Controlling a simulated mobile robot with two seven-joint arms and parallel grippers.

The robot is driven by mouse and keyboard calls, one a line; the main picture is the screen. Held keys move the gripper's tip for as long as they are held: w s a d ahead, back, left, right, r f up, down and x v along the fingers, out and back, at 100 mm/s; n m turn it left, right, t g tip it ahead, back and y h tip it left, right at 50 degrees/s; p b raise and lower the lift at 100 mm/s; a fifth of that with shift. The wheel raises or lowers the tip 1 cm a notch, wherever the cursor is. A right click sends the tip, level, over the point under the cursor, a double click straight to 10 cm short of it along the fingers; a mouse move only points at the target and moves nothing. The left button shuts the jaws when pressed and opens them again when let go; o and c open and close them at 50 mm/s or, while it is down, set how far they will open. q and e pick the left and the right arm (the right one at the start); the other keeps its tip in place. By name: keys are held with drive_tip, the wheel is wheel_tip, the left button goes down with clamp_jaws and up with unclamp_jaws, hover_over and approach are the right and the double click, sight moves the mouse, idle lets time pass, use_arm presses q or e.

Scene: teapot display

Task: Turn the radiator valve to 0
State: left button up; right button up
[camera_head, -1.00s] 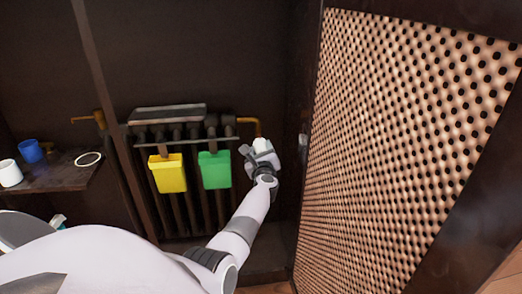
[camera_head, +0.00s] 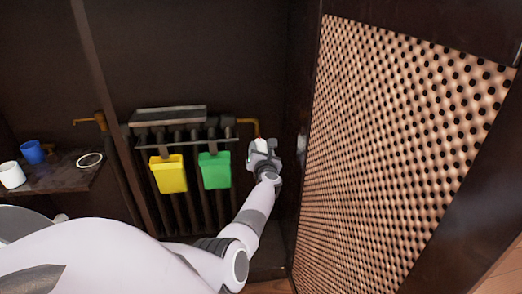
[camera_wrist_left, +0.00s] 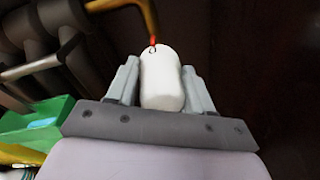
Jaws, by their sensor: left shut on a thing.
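The radiator valve is a white rounded knob (camera_wrist_left: 162,80) at the end of a brass pipe (camera_wrist_left: 142,14). A red mark and a small dark 0-like sign show at its top in the left wrist view. My left gripper (camera_head: 264,148) is at the right end of the radiator (camera_head: 185,215). In the left wrist view its two grey fingers (camera_wrist_left: 160,85) are on both sides of the knob, shut on it. In the head view the gripper mostly hides the knob. My right gripper is not in view.
A yellow container (camera_head: 168,174) and a green container (camera_head: 214,170) hang on the radiator's front. A perforated panel door (camera_head: 400,150) stands open at the right. A blue cup (camera_head: 31,152), a white cup (camera_head: 11,175) and a white ring (camera_head: 89,160) are on a shelf at left.

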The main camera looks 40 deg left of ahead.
use_arm(q)
drive_tip(key=shift+s+f+m, duration=0.1)
drive_tip(key=shift+m, duration=0.4)
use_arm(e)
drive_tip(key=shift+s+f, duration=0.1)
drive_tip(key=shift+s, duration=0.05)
use_arm(q)
drive_tip(key=o, duration=1)
drive_tip(key=shift+d, duration=0.1)
drive_tip(key=shift+s+d+r+p, duration=0.2)
drive_tip(key=shift+d+p, duration=0.05)
drive_tip(key=shift+p, duration=0.2)
drive_tip(key=p+v, duration=0.2)
drive_tip(key=v, duration=0.4)
drive_tip(key=shift+s+p, duration=0.2)
drive_tip(key=shift+p, duration=0.15)
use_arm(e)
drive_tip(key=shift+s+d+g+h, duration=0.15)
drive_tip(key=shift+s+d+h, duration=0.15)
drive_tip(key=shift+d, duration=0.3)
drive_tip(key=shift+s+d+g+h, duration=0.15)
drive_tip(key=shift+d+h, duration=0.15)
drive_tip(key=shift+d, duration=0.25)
use_arm(q)
drive_tip(key=shift+f, duration=0.1)
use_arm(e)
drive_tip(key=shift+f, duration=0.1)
